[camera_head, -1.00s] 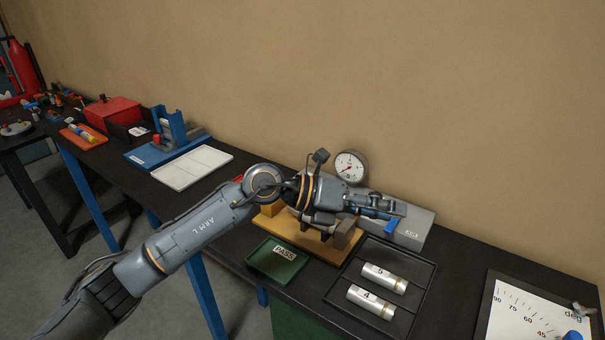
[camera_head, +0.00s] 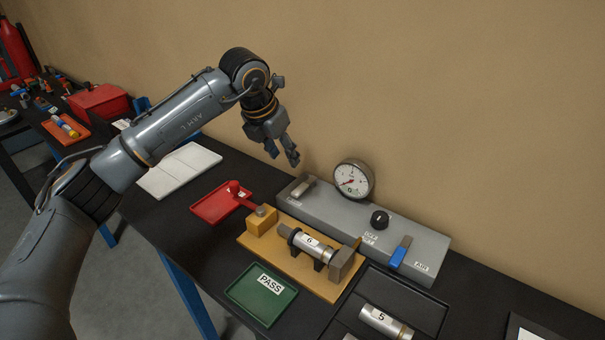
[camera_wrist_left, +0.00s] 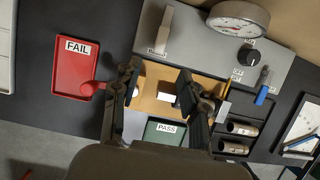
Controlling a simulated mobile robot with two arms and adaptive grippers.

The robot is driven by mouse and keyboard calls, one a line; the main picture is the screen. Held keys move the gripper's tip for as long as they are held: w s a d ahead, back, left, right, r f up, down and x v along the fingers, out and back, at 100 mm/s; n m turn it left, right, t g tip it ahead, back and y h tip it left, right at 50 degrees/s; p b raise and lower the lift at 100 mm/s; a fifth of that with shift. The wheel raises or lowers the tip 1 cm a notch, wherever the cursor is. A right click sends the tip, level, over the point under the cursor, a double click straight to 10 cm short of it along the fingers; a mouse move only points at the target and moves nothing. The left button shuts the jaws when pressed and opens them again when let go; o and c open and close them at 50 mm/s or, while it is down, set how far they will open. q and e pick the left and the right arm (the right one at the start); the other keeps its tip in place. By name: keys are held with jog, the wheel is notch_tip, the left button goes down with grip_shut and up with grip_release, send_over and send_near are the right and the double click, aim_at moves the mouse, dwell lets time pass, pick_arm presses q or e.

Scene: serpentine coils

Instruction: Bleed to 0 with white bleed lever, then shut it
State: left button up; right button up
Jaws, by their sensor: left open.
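The white bleed lever (camera_head: 301,187) stands at the left end of the grey panel (camera_head: 330,209). In the left wrist view the lever (camera_wrist_left: 160,28) is above the label "Bleed". The round gauge (camera_head: 353,180) sits at the panel's back edge; its red needle points to the lower left, but the exact reading is too small to tell. My left gripper (camera_head: 282,155) is open and empty, in the air above and left of the bleed lever, pointing down. Its fingers (camera_wrist_left: 160,92) show in the left wrist view, apart from the lever. My right gripper is not in view.
A black knob (camera_head: 379,220) and a blue lever (camera_head: 400,251) labelled "AIR" are further right on the panel. In front, cylinder 6 (camera_head: 314,247) lies in a wooden fixture (camera_head: 267,251). A red tray (camera_head: 215,206), green PASS tray (camera_head: 252,298) and black tray (camera_head: 423,307) surround it.

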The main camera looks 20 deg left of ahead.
pick_arm(q)
jog(key=p, duration=0.3)
send_near(298, 190)
jog(key=p+x, duration=0.1)
jog(key=x, duration=0.6)
jog(key=shift+w+f, duration=0.1)
jog(key=shift+d+f, duration=0.1)
jog(key=shift+f, duration=0.1)
jog(key=shift+w, duration=0.1)
jog(key=c, duration=0.3)
grip_shut()
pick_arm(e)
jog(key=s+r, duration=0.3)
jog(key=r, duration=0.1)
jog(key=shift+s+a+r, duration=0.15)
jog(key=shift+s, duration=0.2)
